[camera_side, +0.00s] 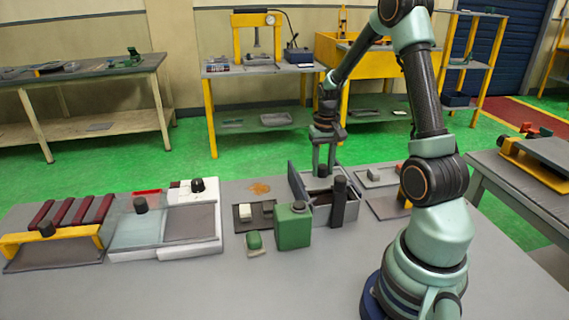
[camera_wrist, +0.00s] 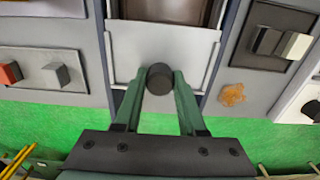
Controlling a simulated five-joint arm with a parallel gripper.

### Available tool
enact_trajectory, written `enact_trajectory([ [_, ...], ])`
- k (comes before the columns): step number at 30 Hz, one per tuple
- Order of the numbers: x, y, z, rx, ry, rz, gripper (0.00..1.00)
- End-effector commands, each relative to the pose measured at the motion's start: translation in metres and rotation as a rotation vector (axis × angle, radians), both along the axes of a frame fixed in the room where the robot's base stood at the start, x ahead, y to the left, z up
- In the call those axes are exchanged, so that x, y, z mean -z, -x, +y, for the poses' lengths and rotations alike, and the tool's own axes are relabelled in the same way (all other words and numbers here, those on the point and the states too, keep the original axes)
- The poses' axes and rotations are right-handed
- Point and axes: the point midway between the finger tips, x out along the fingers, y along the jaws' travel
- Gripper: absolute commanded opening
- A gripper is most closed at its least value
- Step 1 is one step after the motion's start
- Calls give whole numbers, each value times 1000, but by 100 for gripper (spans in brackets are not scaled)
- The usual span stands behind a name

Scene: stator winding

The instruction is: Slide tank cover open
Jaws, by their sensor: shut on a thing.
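The tank is a grey box (camera_side: 321,214) right of the middle of the bench in the side view, with a dark post at its front. Its pale grey cover (camera_wrist: 128,48) carries a round black knob (camera_wrist: 160,78). In the wrist view, the brown interior (camera_wrist: 172,9) shows at the top beyond the cover's edge, so the tank is partly uncovered. My gripper (camera_wrist: 160,84) is shut on the knob, with one green finger on each side of it. In the side view my gripper (camera_side: 323,167) reaches down to the back of the tank.
A green canister (camera_side: 292,228) stands close in front of the tank. A dark tray with a pale block (camera_side: 245,211) lies left of it, and another grey tray (camera_side: 378,176) lies right. A white case (camera_side: 190,247) stands farther left. An orange stain (camera_wrist: 231,94) marks the bench.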

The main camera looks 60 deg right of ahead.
Motion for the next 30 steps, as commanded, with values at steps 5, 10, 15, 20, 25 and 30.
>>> enact_trajectory([
  [5, 5, -4, -1, -6, -8, 11, 9],
  [10, 6, -9, -6, -6, -9, 12, 9],
  [15, 6, -15, -12, -6, -8, 11, 9],
  [20, 5, -20, -17, -5, -9, 12, 9],
  [25, 6, -25, -23, -5, -9, 12, 9],
  [30, 6, -31, -28, -5, -9, 12, 9],
])
